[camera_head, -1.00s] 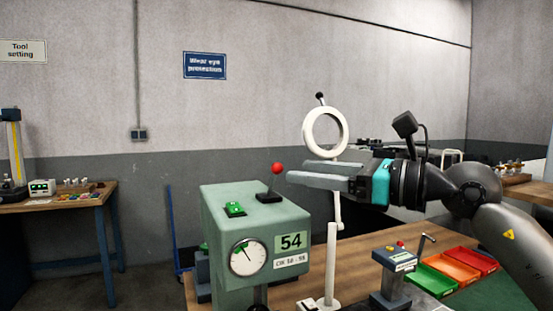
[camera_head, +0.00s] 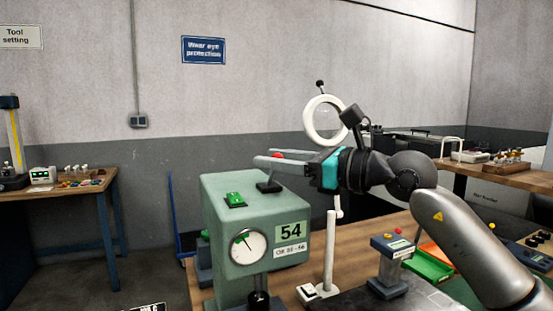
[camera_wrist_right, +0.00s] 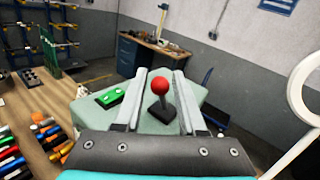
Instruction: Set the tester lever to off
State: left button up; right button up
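The tester (camera_head: 222,215) is a green box with a round dial (camera_head: 249,244) and a plate reading 54. Its lever is a dark stem with a red knob (camera_head: 277,155) on a black base (camera_head: 269,187) on the top face; it leans slightly right in the head view. My right gripper (camera_head: 262,158) is open, its two long fingers reaching left across the lever top. In the right wrist view the red knob (camera_wrist_right: 160,86) stands between the spread fingers, with gaps visible on both sides. The fingers partly hide the knob in the head view. My left gripper is not in view.
A green rocker or button block (camera_head: 235,199) sits on the tester's top, left of the lever. A white ring lamp (camera_head: 325,120) stands close behind the right gripper. A small grey crank device (camera_head: 388,265) and coloured trays (camera_head: 428,266) are on the bench at right.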

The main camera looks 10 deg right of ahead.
grip_shut()
dwell(1.1)
